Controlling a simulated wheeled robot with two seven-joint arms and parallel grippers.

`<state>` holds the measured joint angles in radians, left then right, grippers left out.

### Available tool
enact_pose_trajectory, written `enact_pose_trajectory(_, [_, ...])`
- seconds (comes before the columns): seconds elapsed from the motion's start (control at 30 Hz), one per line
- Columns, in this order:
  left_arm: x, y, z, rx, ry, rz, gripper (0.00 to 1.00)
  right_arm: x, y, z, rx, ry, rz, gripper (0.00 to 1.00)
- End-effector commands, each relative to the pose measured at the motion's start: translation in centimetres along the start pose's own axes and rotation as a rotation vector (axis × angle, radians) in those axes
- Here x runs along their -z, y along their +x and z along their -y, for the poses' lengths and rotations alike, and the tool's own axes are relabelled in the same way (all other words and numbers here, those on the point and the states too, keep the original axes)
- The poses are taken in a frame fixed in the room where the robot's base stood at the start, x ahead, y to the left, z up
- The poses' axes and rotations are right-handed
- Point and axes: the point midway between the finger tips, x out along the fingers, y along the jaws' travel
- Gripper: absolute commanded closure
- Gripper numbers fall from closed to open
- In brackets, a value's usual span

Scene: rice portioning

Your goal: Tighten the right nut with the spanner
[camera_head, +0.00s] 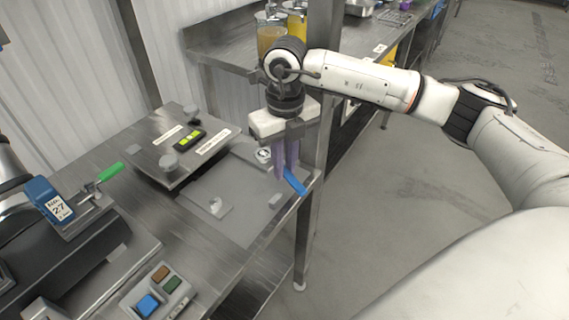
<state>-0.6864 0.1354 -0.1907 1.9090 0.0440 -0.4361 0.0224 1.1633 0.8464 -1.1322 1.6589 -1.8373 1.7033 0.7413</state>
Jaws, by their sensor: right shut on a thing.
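My right gripper (286,170) points down near the right corner of the metal bench. Its fingers are shut on a blue-handled tool, seemingly the spanner (296,184), which sticks out below the fingertips towards the lower right. The rest of the tool is hidden by the fingers. A raised metal plate (215,158) left of the gripper carries two grey knob-like nuts, one at the back (190,112) and one at the front (169,162). I cannot tell which is the right nut. The gripper is apart from both. My left gripper is not in view.
A flat grey panel (245,205) with a small fitting (216,206) lies in front of the plate. A metal post (328,110) rises behind the gripper.

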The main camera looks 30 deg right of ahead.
Motion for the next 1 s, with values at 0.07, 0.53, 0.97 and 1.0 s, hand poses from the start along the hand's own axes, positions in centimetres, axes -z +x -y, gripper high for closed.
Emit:
enact_pose_trajectory(0.07, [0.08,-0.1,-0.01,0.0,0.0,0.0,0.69,-0.03,-0.24,-0.03,-0.001,0.0,0.001,1.0])
enact_pose_trajectory(0.53, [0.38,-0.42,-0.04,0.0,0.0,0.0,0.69,-0.04,-0.92,-0.03,-0.001,0.0,0.001,1.0])
enact_pose_trajectory(0.97, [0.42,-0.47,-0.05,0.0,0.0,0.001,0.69,-0.05,-1.06,-0.02,-0.001,0.0,0.002,1.0])
enact_pose_trajectory(1.0, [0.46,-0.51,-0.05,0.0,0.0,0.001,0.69,-0.06,-1.17,-0.02,-0.001,0.0,0.002,1.0])
